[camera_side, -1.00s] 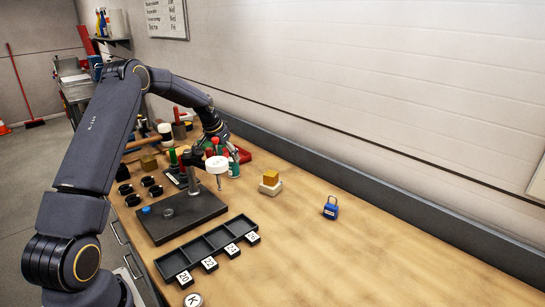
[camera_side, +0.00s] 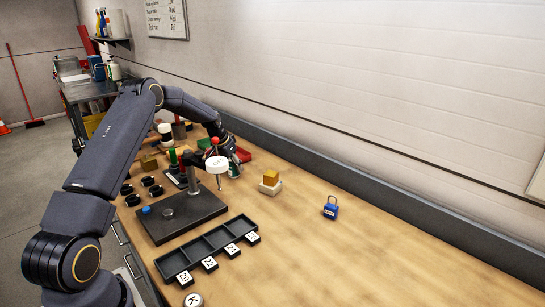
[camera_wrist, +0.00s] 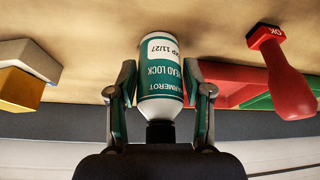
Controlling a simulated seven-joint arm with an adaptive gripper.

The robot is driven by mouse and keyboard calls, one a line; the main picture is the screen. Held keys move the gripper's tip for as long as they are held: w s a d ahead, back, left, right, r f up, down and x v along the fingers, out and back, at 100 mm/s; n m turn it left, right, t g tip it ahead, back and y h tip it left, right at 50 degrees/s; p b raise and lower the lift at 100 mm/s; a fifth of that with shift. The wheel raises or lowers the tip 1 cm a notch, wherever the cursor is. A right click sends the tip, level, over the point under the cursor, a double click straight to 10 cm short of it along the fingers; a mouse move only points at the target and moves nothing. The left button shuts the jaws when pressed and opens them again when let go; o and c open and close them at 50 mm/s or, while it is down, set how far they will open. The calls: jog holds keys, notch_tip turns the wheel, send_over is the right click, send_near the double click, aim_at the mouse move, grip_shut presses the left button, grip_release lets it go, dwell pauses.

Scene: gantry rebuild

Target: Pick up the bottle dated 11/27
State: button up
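The bottle (camera_wrist: 160,85) appears upside down in the wrist view. It is white and teal with a dark cap, and its label reads "11/27" and "LOCK". My gripper (camera_wrist: 162,95) has one finger on each side of it, with small gaps showing between fingers and bottle. In the side view the bottle (camera_side: 234,171) stands on the bench, its upper part hidden by my gripper (camera_side: 230,158), which is down around it.
A red stamp marked OK (camera_wrist: 287,80) is close by at right in the wrist view. A yellow block on a pale block (camera_side: 270,183) stands nearby. A dial stand (camera_side: 216,165) is in front. The bench around the blue padlock (camera_side: 330,208) is mostly clear.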

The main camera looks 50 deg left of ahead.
jog(key=c, duration=0.7)
